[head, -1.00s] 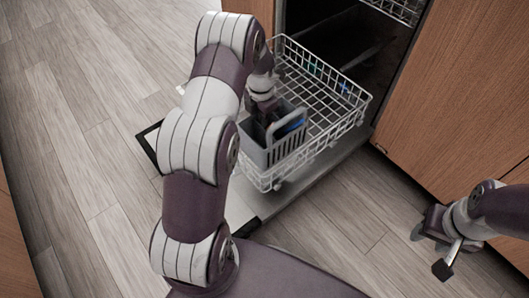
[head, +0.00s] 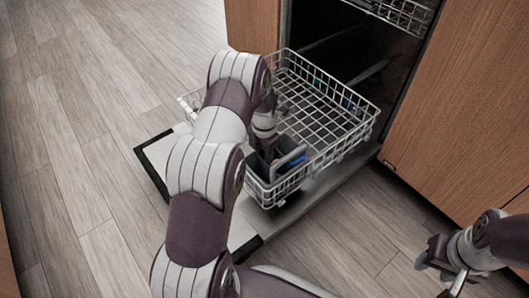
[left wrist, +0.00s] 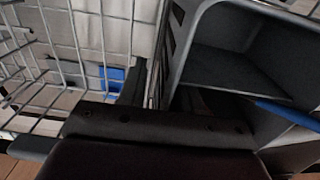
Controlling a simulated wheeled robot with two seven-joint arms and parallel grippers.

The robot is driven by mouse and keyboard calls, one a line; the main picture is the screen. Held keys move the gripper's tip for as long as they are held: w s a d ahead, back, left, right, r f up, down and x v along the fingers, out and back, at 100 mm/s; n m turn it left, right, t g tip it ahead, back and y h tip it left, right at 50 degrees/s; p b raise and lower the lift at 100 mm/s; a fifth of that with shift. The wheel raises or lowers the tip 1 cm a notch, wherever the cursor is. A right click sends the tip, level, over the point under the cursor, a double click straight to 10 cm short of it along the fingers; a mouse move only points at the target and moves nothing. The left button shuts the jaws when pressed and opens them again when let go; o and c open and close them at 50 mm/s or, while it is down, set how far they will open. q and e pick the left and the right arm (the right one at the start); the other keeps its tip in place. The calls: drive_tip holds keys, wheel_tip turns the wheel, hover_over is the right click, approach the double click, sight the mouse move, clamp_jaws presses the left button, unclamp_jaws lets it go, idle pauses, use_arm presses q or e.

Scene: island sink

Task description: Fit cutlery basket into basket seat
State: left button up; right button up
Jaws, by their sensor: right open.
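The grey cutlery basket (head: 259,169) stands in the near front corner of the lower dish rack (head: 345,143), behind the front wires. Its handle and a blue item inside show. In the left wrist view the basket (left wrist: 230,50) fills the right side. My left gripper (head: 264,148) reaches down at the basket's left wall, partly hidden by my arm. Its dark fingers (left wrist: 160,95) lie on either side of that wall and appear shut on it. The seat under the basket is hidden. My right gripper (head: 440,268) is open and empty, low at the right, away from the rack.
The rack rests on the open dishwasher door (head: 160,165), in front of the dark cavity. An upper rack (head: 400,12) shows above. Wooden cabinet fronts (head: 460,110) stand to the right. The rack's middle and the floor at left are clear.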

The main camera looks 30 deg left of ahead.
use_arm(q)
drive_tip(key=shift+r, duration=0.1)
wheel_tip(320, 180, up, 12)
drive_tip(key=p, duration=0.8)
drive_tip(key=s+d+r+m, duration=0.4)
drive_tip(key=s+m, duration=0.2)
drive_tip(key=m, duration=0.4)
drive_tip(key=s+d+r+m+t, duration=0.1)
drive_tip(key=s+d+r+m, duration=0.3)
drive_tip(key=s+m, duration=0.3)
drive_tip(key=s+d+r+m, duration=0.3)
drive_tip(key=s+m, duration=0.4)
drive_tip(key=m, duration=0.7)
drive_tip(key=shift+d+r+m, duration=0.4)
drive_tip(key=shift+d, duration=0.15)
wheel_tip(320, 180, up, 46)
drive_tip(key=p, duration=4.5)
drive_tip(key=shift+p, duration=0.35)
